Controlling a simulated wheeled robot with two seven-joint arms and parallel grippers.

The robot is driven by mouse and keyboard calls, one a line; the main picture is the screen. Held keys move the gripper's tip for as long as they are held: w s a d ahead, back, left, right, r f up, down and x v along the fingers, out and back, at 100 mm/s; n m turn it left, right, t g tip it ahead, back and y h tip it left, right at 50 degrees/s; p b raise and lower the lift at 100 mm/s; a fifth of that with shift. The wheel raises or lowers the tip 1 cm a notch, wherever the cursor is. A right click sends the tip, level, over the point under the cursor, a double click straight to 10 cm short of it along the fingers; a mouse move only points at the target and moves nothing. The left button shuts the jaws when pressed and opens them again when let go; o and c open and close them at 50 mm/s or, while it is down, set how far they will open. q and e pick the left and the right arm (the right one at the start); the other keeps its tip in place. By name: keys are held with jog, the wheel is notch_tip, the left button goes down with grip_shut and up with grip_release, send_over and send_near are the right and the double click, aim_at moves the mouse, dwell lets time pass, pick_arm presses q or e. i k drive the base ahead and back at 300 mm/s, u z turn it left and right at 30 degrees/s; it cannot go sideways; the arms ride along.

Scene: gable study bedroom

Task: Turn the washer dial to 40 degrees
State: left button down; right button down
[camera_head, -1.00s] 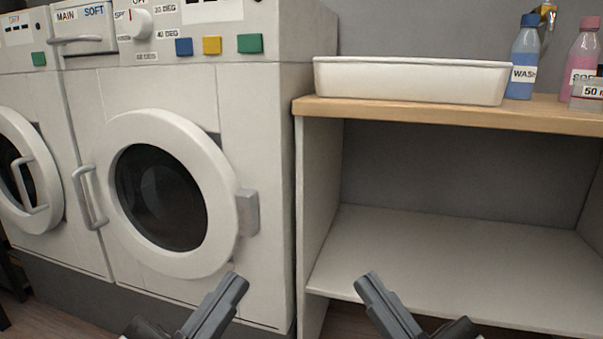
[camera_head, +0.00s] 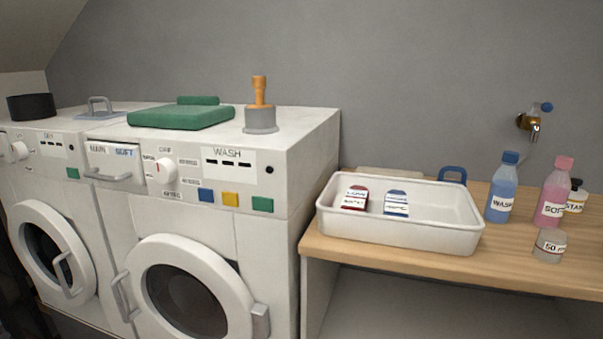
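The washer (camera_head: 255,160), labelled WASH, stands left of the wooden counter with its round door (camera_head: 187,290) shut. Its white dial (camera_head: 162,172) sits on the front panel between the MAIN/SOFT drawer and the coloured buttons. Short labels ring the dial, with OFF above it; the temperature labels are too small to read surely. A reddish mark shows near the dial's upper left side; I cannot tell its exact setting. Neither of my grippers is in view, and nothing touches the dial.
Blue (camera_head: 205,196), yellow (camera_head: 230,200) and green (camera_head: 263,204) buttons lie right of the dial. A second machine (camera_head: 40,165) stands at left. Green folded cloth (camera_head: 182,117) and a wooden-handled stamp-like object (camera_head: 260,112) rest on top. A white tray (camera_head: 400,235) and bottles (camera_head: 502,190) occupy the counter.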

aim_at(164, 171)
jog(key=u, duration=2.3)
jog(key=i, duration=1.8)
jog(key=z, duration=2.85)
